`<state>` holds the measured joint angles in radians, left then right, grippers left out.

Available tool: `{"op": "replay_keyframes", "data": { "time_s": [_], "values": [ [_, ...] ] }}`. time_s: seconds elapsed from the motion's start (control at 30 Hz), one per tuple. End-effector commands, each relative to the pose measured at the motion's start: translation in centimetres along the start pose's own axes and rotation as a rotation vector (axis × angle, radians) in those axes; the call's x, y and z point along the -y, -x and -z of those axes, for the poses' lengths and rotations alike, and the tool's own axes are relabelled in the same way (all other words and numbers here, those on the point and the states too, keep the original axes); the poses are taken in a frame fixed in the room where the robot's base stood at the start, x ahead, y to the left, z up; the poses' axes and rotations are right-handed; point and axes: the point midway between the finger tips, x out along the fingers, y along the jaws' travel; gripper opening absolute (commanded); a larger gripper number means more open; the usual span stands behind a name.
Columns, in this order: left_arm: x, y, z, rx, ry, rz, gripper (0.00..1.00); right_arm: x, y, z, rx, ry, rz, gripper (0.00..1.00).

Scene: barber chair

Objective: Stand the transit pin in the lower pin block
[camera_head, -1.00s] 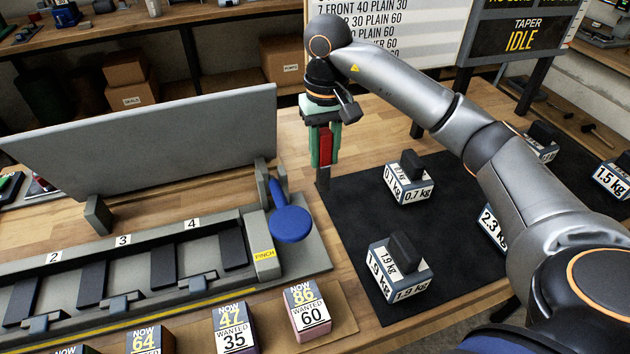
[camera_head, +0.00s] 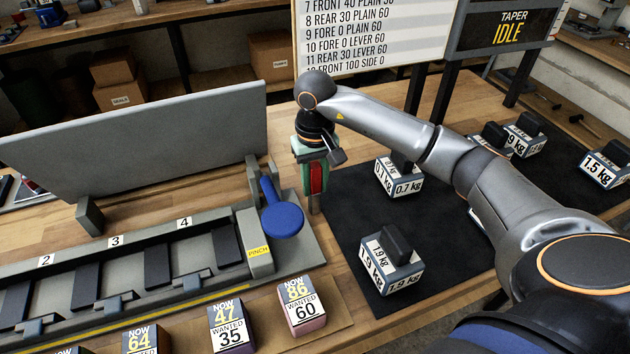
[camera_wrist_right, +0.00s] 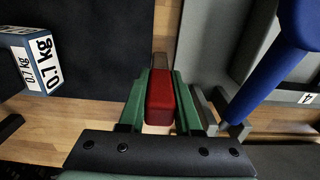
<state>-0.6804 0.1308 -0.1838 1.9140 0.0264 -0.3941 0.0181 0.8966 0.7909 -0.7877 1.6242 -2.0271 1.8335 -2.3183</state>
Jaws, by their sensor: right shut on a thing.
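My right gripper (camera_head: 315,178), with green fingers, is shut on a red block-shaped piece, which I take to be the transit pin (camera_head: 317,179). A grey shaft shows below the red part, pointing down, close above or at the wooden bench between the blue lever and the dark mat; contact cannot be told. In the right wrist view the red part (camera_wrist_right: 160,98) lies between both green fingers, with the grey shaft beyond it. No pin block can be made out for certain. My left gripper is not in view.
A blue round-ended lever (camera_head: 283,219) on a grey numbered rack (camera_head: 262,263) stands left of the gripper. An upright grey panel (camera_head: 150,140) is behind. Weights (camera_head: 392,260) stand on the dark mat (camera_head: 345,225) at right. Labelled boxes (camera_head: 301,306) line the front.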

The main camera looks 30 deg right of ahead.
Motion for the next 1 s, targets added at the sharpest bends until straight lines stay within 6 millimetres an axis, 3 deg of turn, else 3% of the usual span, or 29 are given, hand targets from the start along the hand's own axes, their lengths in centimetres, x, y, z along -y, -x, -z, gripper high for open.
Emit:
{"op": "replay_keyframes", "data": {
  "time_s": [0.03,0.27,0.63,0.77,1.0],
  "values": [
    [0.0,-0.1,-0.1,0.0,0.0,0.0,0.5,0.0,-0.1,0.0,0.0,0.0,0.0,0.36],
    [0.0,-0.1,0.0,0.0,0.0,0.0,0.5,0.0,-0.1,0.0,0.0,0.0,0.0,0.61],
    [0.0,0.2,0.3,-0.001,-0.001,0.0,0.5,0.0,0.6,0.1,-0.002,0.0,0.0,0.62],
    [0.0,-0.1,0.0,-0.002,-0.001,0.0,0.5,0.0,2.6,0.2,-0.007,0.0,0.001,0.62],
    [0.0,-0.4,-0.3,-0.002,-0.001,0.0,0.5,0.0,8.1,0.1,-0.006,0.0,0.001,0.62]
  ]
}}
